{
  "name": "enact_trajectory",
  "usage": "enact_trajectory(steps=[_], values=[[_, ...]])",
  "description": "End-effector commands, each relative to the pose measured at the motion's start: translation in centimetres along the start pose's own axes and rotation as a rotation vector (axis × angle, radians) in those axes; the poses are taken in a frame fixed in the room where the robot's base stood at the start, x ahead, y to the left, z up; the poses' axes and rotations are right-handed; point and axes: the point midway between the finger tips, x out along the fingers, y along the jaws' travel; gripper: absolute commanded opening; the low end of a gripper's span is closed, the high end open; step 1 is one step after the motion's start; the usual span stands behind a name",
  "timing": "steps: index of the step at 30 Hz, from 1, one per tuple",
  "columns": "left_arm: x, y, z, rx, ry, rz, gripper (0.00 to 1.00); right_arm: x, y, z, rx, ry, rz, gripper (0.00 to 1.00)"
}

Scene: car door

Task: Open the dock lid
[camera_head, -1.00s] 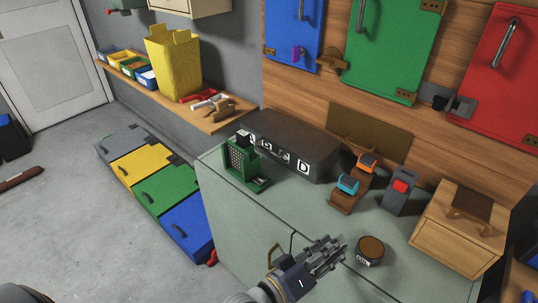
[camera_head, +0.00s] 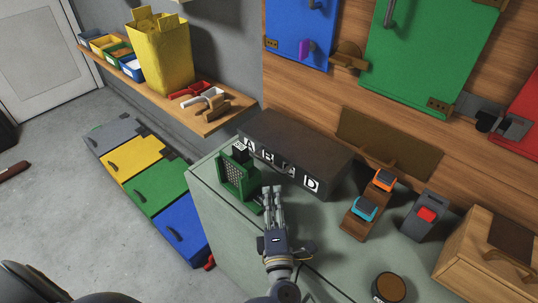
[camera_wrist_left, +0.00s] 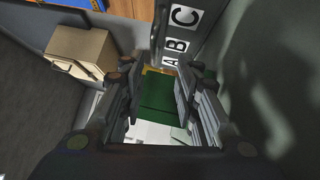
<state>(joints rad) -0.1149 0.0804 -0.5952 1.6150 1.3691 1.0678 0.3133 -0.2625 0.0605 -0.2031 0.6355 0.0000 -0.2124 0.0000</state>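A dark grey box marked with letters (camera_head: 300,150), including A and D, lies on the pale green cabinet top; its letters also show in the left wrist view (camera_wrist_left: 178,38). A green perforated holder (camera_head: 235,178) stands by its left end. I cannot tell which part is the dock lid. My left gripper (camera_head: 272,192) is in front of the letters, just right of the green holder. In the left wrist view its fingers (camera_wrist_left: 160,92) are apart with nothing between them, and a green surface (camera_wrist_left: 158,95) shows beyond. My right gripper is out of view.
A wooden stand with orange and blue devices (camera_head: 366,205), a grey block with a red button (camera_head: 425,215), a round dark tin (camera_head: 388,288) and a wooden box (camera_head: 480,255) stand to the right. A shelf (camera_head: 215,120) with tools is at the back left.

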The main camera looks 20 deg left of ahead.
Motion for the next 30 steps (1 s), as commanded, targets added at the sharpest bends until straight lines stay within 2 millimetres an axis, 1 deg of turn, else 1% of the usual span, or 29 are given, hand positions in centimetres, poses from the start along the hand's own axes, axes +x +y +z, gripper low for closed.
enact_trajectory(steps=[2, 3, 5, 6, 9, 12, 14, 17, 18, 21, 23, 26, 30], values=[[0.7, 0.1, 0.0, 0.000, 0.001, 0.001, 0.30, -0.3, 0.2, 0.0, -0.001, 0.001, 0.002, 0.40], [1.3, 0.2, 0.1, 0.000, 0.000, 0.003, 0.30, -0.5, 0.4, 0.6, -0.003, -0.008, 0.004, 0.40], [2.3, 0.3, 0.0, 0.001, 0.001, 0.003, 0.30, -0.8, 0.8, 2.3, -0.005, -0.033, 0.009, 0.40], [3.1, 0.4, 0.0, 0.001, 0.001, 0.005, 0.30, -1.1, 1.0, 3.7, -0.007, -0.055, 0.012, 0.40], [5.1, 0.4, 0.0, 0.002, 0.000, 0.005, 0.30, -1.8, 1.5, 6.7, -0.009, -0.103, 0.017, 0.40], [7.0, 0.3, 0.1, 0.003, -0.001, 0.005, 0.30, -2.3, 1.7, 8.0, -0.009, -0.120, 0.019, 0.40], [8.0, 0.3, 0.0, 0.001, 0.000, 0.004, 0.30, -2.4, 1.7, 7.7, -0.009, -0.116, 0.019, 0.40], [9.2, 0.2, 0.1, 0.001, -0.001, 0.003, 0.30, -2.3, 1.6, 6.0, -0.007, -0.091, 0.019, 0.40], [9.6, 0.1, 0.0, 0.002, -0.001, 0.002, 0.30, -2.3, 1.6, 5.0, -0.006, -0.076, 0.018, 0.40], [10.3, 0.2, 0.0, 0.001, 0.000, 0.002, 0.30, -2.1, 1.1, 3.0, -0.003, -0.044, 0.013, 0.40], [10.5, 0.1, 0.0, 0.001, 0.000, 0.002, 0.30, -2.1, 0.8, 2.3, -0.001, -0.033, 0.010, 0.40], [10.5, 0.1, 0.0, 0.001, 0.000, 0.001, 0.30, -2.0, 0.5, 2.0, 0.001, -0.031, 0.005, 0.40], [10.5, 0.1, 0.0, 0.001, 0.000, 0.001, 0.30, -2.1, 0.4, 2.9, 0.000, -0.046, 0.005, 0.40]])
